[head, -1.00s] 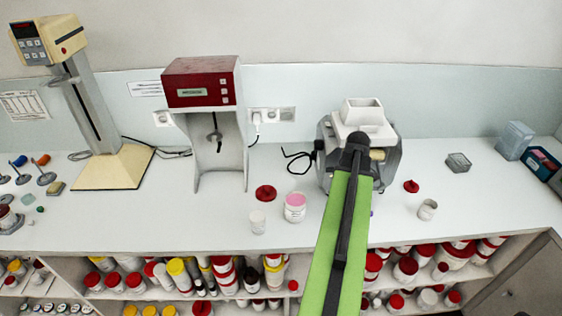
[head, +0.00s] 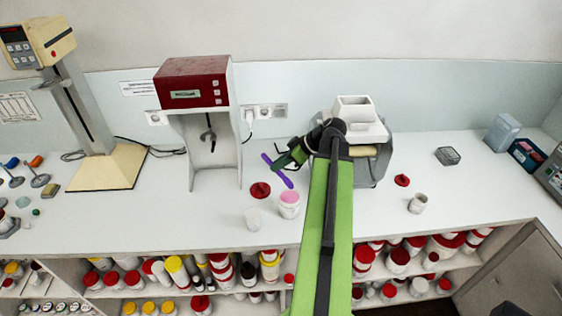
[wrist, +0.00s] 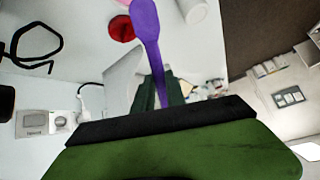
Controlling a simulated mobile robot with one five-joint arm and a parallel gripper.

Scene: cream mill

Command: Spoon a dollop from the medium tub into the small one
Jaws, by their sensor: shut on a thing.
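A white tub with pink content (head: 289,204), apparently the medium one, stands open near the counter's front edge. A smaller white tub (head: 253,218) stands just left of it; its inside is unclear. My gripper (head: 286,163) is shut on a purple spoon (head: 279,175) and holds it above the counter, behind the pink tub and apart from it. In the wrist view the spoon (wrist: 147,22) extends up from between my gripper's fingers (wrist: 159,96), its bowl looking empty. A white tub (wrist: 192,9) shows at the top there.
A red lid (head: 260,190) lies behind the tubs. A red-topped mixer (head: 207,90) stands at the back left, and a grey-white machine (head: 362,150) is behind my arm. Another small tub (head: 417,203) and red lid (head: 402,180) are at the right. Counter (head: 180,215) left of the tubs is clear.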

